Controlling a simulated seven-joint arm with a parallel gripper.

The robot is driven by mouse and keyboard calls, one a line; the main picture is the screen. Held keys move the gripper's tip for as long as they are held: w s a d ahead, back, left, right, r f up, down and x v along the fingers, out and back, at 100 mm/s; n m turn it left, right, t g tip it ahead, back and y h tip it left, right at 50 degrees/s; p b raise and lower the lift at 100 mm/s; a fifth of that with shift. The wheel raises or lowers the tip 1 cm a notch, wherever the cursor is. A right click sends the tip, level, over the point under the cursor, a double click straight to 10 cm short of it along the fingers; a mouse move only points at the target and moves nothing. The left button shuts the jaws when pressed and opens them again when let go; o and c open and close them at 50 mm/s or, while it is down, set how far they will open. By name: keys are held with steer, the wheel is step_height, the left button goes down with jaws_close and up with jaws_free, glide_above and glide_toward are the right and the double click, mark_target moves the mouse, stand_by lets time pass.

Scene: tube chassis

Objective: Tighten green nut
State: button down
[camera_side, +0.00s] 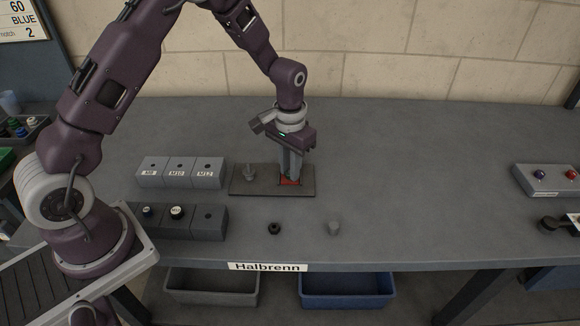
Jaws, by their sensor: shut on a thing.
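My gripper (289,180) points straight down over the right part of a dark plate (237,187). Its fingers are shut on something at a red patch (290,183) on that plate. The held thing is hidden between the fingers, so I cannot make out its colour or shape. I cannot pick out a green nut anywhere in this view. A grey upright bolt-like part (249,174) stands on the left part of the same plate, apart from the fingers.
Labelled grey blocks (180,174) stand left of the plate, with a darker row (180,222) in front. A button box (545,181) is far right. The table between is clear.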

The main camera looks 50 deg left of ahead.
steer(key=shift+m, duration=1.2)
steer(key=c, duration=1.6)
jaws_free()
steer(key=shift+m, duration=0.5)
steer(key=o, duration=0.4)
steer(key=shift+c, duration=0.2)
step_height(320, 180, up, 7)
steer(key=shift+r, duration=0.1)
